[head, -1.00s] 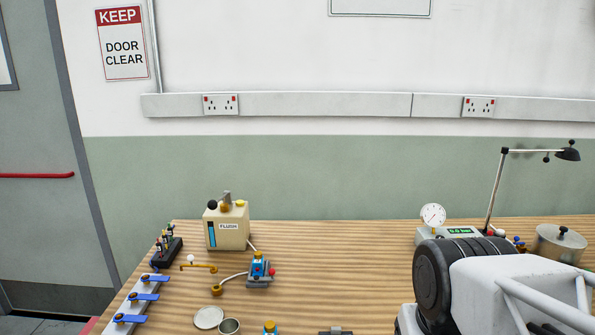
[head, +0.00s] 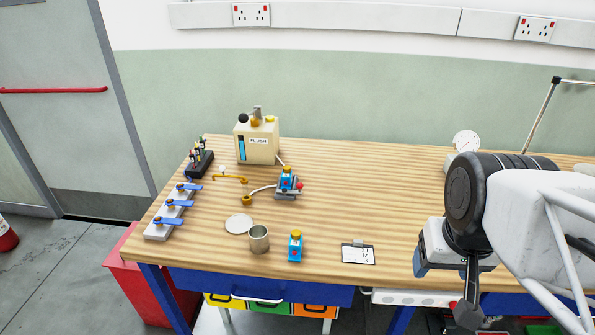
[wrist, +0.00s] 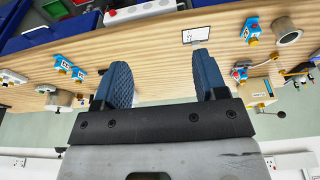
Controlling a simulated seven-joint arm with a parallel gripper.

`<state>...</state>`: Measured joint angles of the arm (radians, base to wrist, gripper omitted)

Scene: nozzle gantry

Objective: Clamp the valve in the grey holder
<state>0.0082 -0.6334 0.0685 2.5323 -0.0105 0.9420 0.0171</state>
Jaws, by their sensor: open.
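A blue valve (head: 287,180) with a yellow top sits in the grey holder (head: 292,194) left of centre on the bench, with a red knob at its right side. I cannot tell whether the holder grips it. The same valve shows at the right in the wrist view (wrist: 240,72). A second blue valve (head: 295,246) with a yellow top stands upright near the front edge; it also shows in the wrist view (wrist: 251,31). My gripper (wrist: 162,62) is open and empty, its blue fingers apart above the bench. In the head view it is at the right, well away from both valves.
A cream FLUSH canister (head: 257,140) stands behind the holder. A metal cup (head: 259,239), a pale disc (head: 239,224) and a small clipboard (head: 358,254) lie towards the front. A rack with blue levers (head: 171,212) is at the left. The middle of the bench is clear.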

